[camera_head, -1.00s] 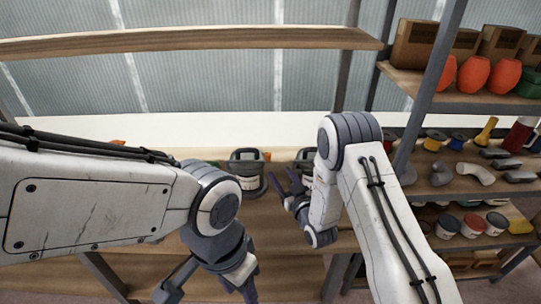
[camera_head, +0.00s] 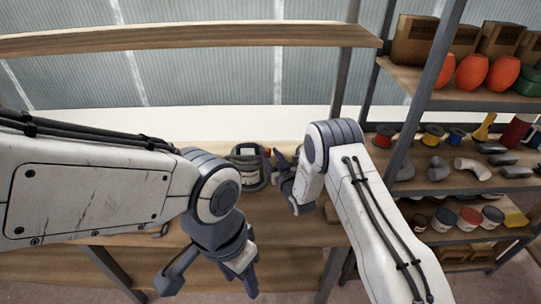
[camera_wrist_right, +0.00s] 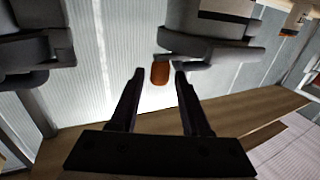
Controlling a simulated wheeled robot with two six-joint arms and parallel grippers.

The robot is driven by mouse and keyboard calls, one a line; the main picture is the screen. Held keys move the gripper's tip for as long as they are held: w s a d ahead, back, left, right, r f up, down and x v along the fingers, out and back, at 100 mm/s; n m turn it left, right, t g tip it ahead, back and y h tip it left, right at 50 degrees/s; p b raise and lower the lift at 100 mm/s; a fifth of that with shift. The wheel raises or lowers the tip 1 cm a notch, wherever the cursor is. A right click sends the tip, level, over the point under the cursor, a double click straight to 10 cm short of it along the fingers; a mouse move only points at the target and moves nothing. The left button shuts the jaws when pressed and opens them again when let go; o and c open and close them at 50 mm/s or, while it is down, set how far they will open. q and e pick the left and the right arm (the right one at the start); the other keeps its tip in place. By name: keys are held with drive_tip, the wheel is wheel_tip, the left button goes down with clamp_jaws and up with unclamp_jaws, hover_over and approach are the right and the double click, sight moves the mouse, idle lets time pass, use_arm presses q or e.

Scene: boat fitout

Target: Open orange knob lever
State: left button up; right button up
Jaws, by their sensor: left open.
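A dark grey device (camera_head: 247,178) with a small panel on top stands on the wooden bench. In the right wrist view the grey body (camera_wrist_right: 205,45) fills the upper middle, and its orange knob (camera_wrist_right: 160,72) sticks out below it. My right gripper (camera_head: 272,160) is at the device's right side. In the right wrist view its two fingers (camera_wrist_right: 158,78) are apart, with the orange knob in line with the gap at the tips. I cannot tell whether either finger touches it. My left gripper (camera_head: 208,285) is open and empty, low in front of the bench.
Other grey bodies show at the upper left (camera_wrist_right: 32,48) of the right wrist view. A shelf rack (camera_head: 460,160) with spools, pipe fittings and cans stands on the right. A wooden shelf board (camera_head: 180,40) runs above the bench. My left arm covers the bench's left part.

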clamp_jaws()
idle(1.2)
